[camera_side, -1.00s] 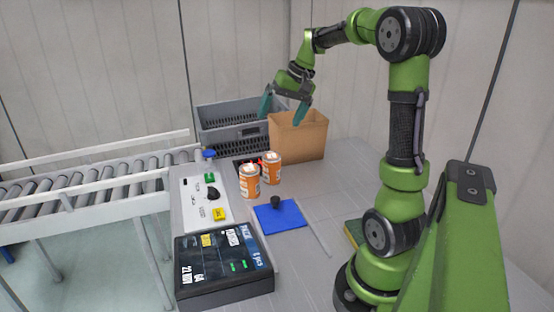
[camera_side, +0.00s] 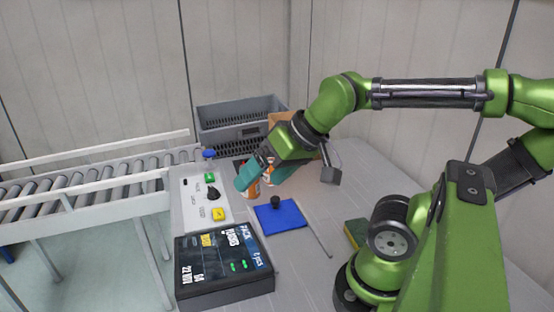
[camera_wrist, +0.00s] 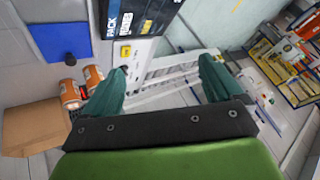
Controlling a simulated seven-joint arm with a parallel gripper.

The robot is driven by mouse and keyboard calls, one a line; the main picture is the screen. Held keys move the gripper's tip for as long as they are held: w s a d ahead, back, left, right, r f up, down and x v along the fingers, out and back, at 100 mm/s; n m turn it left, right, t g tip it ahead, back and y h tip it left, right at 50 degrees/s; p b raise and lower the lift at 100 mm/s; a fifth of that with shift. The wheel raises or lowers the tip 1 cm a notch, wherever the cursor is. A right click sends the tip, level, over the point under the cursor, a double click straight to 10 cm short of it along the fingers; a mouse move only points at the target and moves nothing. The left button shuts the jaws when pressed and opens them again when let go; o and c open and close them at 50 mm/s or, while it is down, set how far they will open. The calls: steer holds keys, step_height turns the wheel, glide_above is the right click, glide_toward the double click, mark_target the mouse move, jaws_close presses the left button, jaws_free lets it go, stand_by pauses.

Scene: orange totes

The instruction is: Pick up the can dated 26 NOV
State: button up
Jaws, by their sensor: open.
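Two orange cans with pale tops stand close together on the grey table. In the wrist view one can (camera_wrist: 70,96) is nearer the cardboard box and the other can (camera_wrist: 93,77) is beside my left-hand finger. I cannot read a date on either, so I cannot tell which is dated 26 NOV. In the side view my gripper (camera_side: 259,178) is in front of the cans and hides most of them; a strip of one can (camera_side: 253,191) shows below a finger. My teal fingers are spread, with nothing between them in the wrist view.
A black display (camera_side: 222,268) reads 22 NOV, and a button panel (camera_side: 194,206) stands behind it. A grey crate (camera_side: 222,117) and cardboard box (camera_wrist: 30,128) are behind. A roller conveyor (camera_side: 88,192) is left.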

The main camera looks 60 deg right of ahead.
steer(key=shift+a, duration=0.1)
stand_by(0.3)
steer(key=w+d+f+m+g+h, duration=0.1)
steer(key=w+d+f+m+g, duration=0.25)
steer(key=w+d+m, duration=1)
steer(key=w+d+f+m+g+h, duration=0.15)
steer(key=w+d+m+g, duration=0.3)
steer(key=d+m, duration=1)
steer(key=a+f+m, duration=0.1)
steer(key=f, duration=0.4)
steer(key=a+f+m, duration=0.1)
steer(key=f, duration=0.5)
steer(key=a+f+m, duration=0.1)
steer(key=f, duration=0.5)
steer(key=shift+w+a+t+y, duration=0.25)
steer(key=shift+w+a+t, duration=0.15)
steer(key=shift+r, duration=0.1)
steer(key=c, duration=1.4)
